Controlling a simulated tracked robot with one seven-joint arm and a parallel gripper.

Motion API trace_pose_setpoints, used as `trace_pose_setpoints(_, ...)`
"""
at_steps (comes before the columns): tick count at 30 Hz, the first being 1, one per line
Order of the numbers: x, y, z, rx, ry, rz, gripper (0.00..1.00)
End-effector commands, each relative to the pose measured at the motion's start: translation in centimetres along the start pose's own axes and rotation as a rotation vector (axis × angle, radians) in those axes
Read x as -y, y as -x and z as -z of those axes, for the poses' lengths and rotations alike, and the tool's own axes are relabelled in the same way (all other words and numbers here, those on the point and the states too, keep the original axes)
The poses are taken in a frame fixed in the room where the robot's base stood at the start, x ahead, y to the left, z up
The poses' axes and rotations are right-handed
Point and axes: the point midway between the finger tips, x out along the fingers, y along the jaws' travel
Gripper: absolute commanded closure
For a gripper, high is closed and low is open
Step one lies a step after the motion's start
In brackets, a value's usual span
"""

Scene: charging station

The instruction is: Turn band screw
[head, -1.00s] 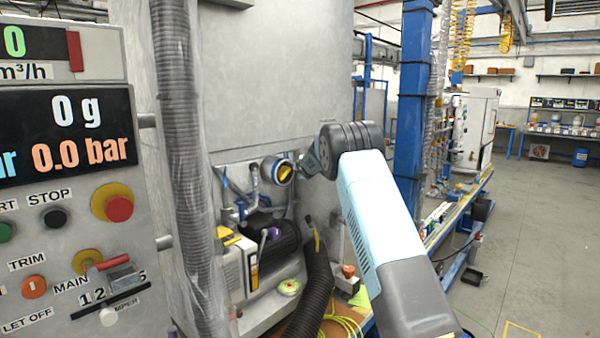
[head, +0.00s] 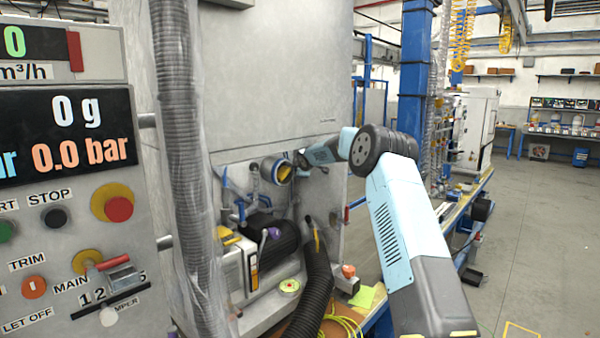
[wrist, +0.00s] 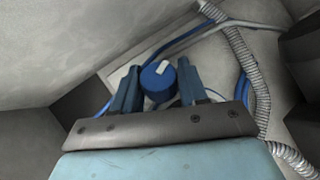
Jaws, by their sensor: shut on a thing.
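In the wrist view, a round blue knob (wrist: 156,82) with a white bar mark, apparently the band screw, sits between the two blue fingers of my gripper (wrist: 158,80). The fingers are shut on it. The white bar lies tilted, its right end higher. In the head view, my gripper reaches in from the right beside a round grey pipe end (head: 277,170) with a yellow inside, in the recess of the large grey cabinet. The fingertips and the knob are too small or hidden to make out there.
A ribbed grey hose (wrist: 245,75) and blue cables run right of my gripper in the wrist view. In the head view, a black motor (head: 272,238) and a thick black hose (head: 314,290) lie below. The control panel (head: 70,190) stands left.

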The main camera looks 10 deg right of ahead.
Motion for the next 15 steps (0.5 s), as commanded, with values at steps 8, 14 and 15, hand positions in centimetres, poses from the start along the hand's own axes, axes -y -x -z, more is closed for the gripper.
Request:
trace_pose_setpoints(8, 0.74, -0.34, -0.20, 0.004, 0.000, 0.012, 0.88)
trace_pose_setpoints(14, 0.56, -0.25, -0.14, 0.003, 0.000, 0.009, 0.39)
trace_pose_setpoints(15, 0.49, -0.22, -0.12, 0.002, 0.000, 0.008, 0.37)
